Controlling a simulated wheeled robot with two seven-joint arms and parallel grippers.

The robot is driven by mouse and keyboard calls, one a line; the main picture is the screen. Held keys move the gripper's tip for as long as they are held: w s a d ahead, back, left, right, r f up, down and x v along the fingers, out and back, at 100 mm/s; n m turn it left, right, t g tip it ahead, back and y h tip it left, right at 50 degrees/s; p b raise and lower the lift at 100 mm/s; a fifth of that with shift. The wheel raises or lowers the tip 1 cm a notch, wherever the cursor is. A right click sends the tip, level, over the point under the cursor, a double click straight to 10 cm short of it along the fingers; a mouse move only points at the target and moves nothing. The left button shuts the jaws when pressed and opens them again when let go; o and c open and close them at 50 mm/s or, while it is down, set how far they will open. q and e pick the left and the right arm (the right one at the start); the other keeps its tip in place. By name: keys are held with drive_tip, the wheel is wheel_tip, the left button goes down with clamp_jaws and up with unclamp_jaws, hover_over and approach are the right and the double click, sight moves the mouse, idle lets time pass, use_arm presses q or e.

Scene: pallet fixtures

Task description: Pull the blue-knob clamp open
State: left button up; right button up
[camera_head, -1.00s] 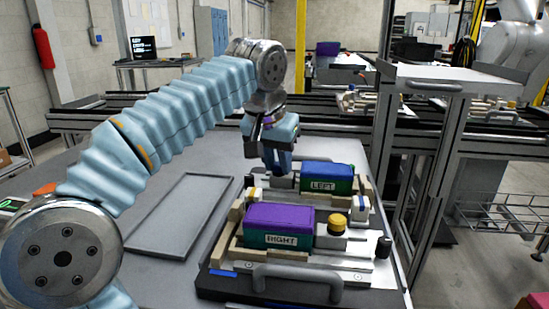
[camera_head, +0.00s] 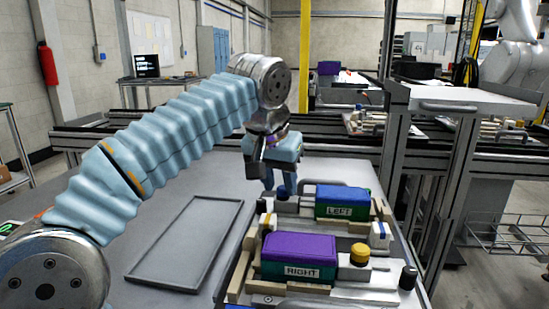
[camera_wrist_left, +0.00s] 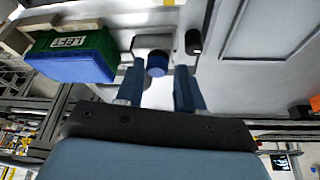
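The blue knob (camera_wrist_left: 157,65) of the clamp shows in the left wrist view, in front of a pale block on the fixture plate. My left gripper (camera_wrist_left: 161,85) is open, with one finger on each side of the knob and visible gaps. In the head view my left gripper (camera_head: 280,186) points down at the left end of the LEFT box (camera_head: 342,202), which is blue over green. The knob cannot be made out clearly there behind the fingers. My right gripper is not in view.
A purple-topped RIGHT box (camera_head: 298,257) sits on the nearer fixture, with a yellow knob (camera_head: 360,254) and a black knob (camera_head: 408,277) to its right. An empty grey tray (camera_head: 188,240) lies left of the fixtures. A metal frame (camera_head: 445,165) stands at right.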

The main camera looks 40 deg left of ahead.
use_arm(q)
drive_tip(key=v, duration=1.3)
